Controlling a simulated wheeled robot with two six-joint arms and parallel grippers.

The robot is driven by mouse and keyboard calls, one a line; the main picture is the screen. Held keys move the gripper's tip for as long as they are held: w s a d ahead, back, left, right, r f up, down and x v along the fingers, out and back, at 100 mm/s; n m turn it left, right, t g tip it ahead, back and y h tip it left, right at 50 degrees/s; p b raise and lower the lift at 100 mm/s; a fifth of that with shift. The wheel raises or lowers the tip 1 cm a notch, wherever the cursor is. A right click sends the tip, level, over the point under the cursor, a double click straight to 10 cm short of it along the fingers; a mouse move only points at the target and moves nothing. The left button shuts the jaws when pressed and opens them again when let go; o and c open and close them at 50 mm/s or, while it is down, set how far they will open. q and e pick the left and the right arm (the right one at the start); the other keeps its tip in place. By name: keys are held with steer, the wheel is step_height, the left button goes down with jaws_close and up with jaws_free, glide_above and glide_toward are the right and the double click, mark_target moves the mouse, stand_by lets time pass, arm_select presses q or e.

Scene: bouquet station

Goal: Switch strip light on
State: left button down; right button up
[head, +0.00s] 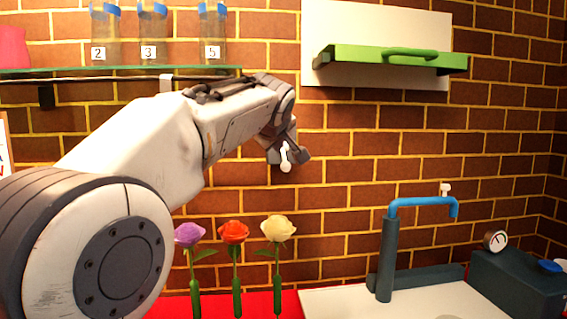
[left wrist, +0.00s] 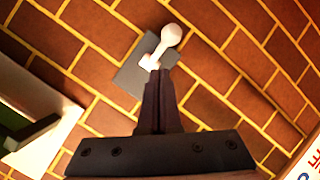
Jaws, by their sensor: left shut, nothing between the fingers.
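A white toggle lever with a ball end (left wrist: 171,35) stands out from a grey switch plate (left wrist: 130,75) on the brick wall in the left wrist view. In the head view the lever (head: 285,166) shows just at my left gripper (head: 288,156), its ball end hanging down. My left gripper (left wrist: 160,74) is shut and empty, its tips at the base of the lever; I cannot tell whether they touch it. The plate is mostly hidden behind the gripper in the head view. A thin dark bar (head: 90,79) runs under the glass shelf; I cannot tell whether it is the strip light.
The glass shelf (head: 30,70) at upper left holds several numbered jars. A green flap with a handle (head: 390,62) sits on a white panel at upper right. Purple, red and cream roses (head: 278,228) stand below my arm. A blue tap (head: 424,201) rises at right.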

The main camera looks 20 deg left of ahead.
arm_select(q)
steer(key=shift+f, duration=0.2)
steer(key=shift+r+p, duration=0.7)
steer(key=shift+r, duration=0.1)
steer(key=v, duration=1)
steer(key=shift+s+b, duration=0.25)
steer(key=shift+b, duration=0.1)
steer(key=shift+d, duration=0.15)
